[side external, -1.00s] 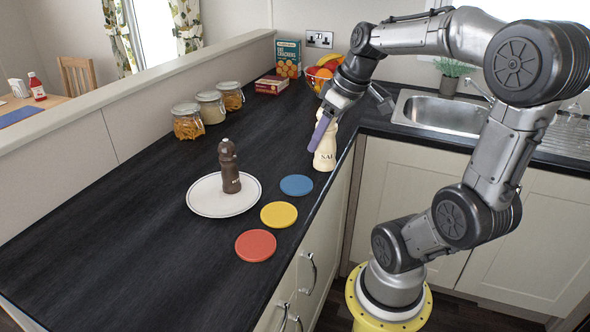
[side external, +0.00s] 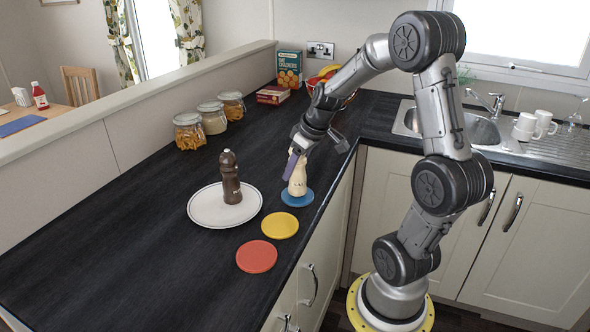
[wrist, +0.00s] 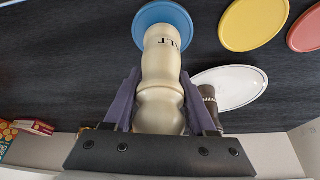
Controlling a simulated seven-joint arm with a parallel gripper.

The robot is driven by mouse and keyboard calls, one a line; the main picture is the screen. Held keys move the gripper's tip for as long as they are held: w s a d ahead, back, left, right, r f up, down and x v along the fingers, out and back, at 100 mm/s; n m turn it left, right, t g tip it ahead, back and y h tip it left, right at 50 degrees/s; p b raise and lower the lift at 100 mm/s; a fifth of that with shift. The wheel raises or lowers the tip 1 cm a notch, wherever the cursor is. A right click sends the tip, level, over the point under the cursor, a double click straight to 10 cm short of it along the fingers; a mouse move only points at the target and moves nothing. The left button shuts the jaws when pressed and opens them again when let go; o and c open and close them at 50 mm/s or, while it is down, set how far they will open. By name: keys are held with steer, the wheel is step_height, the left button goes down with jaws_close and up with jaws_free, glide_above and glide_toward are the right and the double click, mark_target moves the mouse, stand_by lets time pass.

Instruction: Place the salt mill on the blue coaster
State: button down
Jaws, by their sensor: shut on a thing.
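The cream salt mill (side external: 298,180) stands upright at the blue coaster (side external: 305,200); its base overlaps the coaster's middle in the side view. In the wrist view the salt mill (wrist: 160,80) runs from between the jaws to the blue coaster (wrist: 178,12), and its base lies over the coaster. I cannot tell whether the base touches it or is just above. My gripper (side external: 292,163) is shut on the upper part of the mill, with a purple finger on each side of it in the wrist view (wrist: 158,100).
A white plate (side external: 208,212) holding a brown pepper mill (side external: 230,180) is left of the blue coaster. Yellow (side external: 280,226) and red (side external: 257,257) coasters lie nearer the front. Glass jars (side external: 189,133), boxes (side external: 273,95) and a fruit bowl stand farther back. The counter's left front is clear.

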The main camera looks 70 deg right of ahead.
steer(key=shift+f, duration=0.3)
steer(key=shift+f, duration=0.1)
steer(key=shift+c, duration=1)
jaws_free()
steer(key=shift+f, duration=0.1)
steer(key=shift+s+r, duration=0.1)
steer(key=shift+r, duration=0.35)
steer(key=d+v, duration=0.1)
steer(key=v, duration=0.9)
steer(key=s+a+n, duration=0.1)
steer(key=s+a, duration=0.3)
steer(key=a, duration=0.7)
steer(key=s+a+n+t, duration=0.1)
steer(key=s+a, duration=0.4)
steer(key=a, duration=0.6)
steer(key=shift+s+a+f+y, duration=0.15)
steer(key=shift+s+y, duration=0.2)
steer(key=shift+y, duration=0.05)
